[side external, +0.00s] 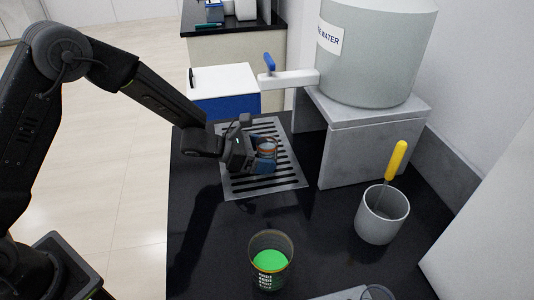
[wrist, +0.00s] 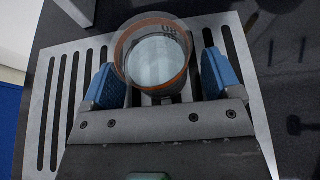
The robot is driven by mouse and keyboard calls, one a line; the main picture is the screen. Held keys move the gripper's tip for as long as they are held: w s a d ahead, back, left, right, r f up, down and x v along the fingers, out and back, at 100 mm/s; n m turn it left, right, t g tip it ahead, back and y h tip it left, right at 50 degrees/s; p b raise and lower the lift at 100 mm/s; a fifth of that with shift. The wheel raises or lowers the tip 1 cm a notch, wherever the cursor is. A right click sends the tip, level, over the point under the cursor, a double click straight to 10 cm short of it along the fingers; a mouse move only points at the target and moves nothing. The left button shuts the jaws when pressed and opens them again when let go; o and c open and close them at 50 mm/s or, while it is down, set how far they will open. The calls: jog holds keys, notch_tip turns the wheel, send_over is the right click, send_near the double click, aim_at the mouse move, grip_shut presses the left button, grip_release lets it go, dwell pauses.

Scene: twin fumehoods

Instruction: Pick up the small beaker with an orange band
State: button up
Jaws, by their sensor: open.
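The small beaker with an orange band (wrist: 153,55) stands on the slotted metal drain plate (wrist: 60,70). It is clear, with an orange ring near its rim and dark markings. In the side external view the beaker (side external: 267,148) is partly hidden by my gripper (side external: 266,158). In the wrist view my gripper (wrist: 158,85) is open, with one blue fingertip on each side of the beaker. Gaps show between the fingers and the glass at the lower part; I cannot tell whether either finger touches it.
A large water tank (side external: 375,60) on a grey stand (side external: 365,145) has a spigot (side external: 290,79) above and behind the plate. A beaker of green liquid (side external: 270,262) stands in front. A grey cup (side external: 381,222) with a yellow-handled tool (side external: 396,160) stands to the right.

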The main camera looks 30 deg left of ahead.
jog(key=shift+w+d+f, duration=0.1)
jog(key=shift+w+d, duration=0.1)
jog(key=shift+c, duration=0.4)
jog(key=c, duration=1.1)
jog(key=shift+o, duration=0.2)
